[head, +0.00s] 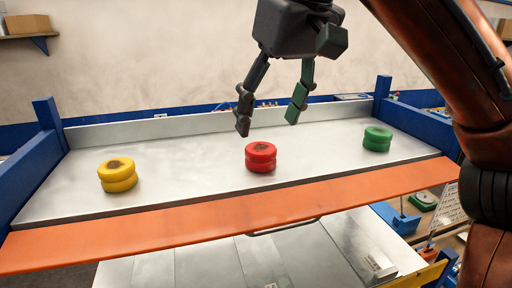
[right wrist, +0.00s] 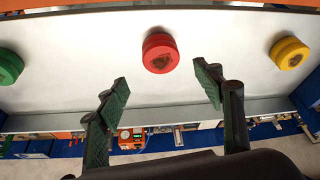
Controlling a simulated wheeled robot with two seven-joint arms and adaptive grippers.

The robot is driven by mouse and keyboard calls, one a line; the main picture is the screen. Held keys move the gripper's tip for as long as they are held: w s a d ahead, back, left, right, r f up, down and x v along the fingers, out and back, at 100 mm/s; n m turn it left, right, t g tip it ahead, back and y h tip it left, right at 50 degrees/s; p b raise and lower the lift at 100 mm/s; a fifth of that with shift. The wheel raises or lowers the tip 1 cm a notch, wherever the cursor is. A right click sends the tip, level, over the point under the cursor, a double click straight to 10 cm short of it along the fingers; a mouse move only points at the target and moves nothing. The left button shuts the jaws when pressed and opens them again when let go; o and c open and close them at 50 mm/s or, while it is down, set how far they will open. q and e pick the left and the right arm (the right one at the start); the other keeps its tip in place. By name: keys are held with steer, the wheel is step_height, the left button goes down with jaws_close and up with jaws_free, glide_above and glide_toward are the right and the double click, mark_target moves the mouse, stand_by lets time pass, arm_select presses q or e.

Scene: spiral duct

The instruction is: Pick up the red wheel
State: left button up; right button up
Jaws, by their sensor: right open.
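The red wheel (head: 261,157) lies flat in the middle of the metal tabletop, looking like two stacked red discs with a dark brown centre. It also shows at the top of the right wrist view (right wrist: 160,53). My right gripper (head: 267,128) is open and empty, above the tabletop, with its fingertips close above the red wheel in the head view. In the right wrist view its two fingers (right wrist: 163,82) stand apart, and the red wheel lies beyond the gap between them, not enclosed. My left gripper is out of view.
A yellow wheel (head: 118,175) lies at the left of the tabletop and a green wheel (head: 377,139) at the right. An orange strip (head: 240,216) runs along the front edge. Blue posts (head: 50,122) and a low back panel (head: 200,124) border the bench. Bare metal separates the wheels.

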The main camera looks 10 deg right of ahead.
mark_target(261, 148)
steer(key=shift+w+f, duration=0.35)
steer(key=shift+f, duration=0.1)
steer(key=x, duration=0.4)
steer(key=shift+s+a+f, duration=0.15)
steer(key=shift+s+f, duration=0.1)
steer(key=shift+s, duration=0.1)
steer(key=shift+w+f, duration=0.25)
steer(key=shift+f, duration=0.1)
steer(key=shift+s, duration=0.15)
steer(key=c, duration=1.3)
steer(key=shift+r, duration=0.1)
steer(key=shift+c, duration=0.2)
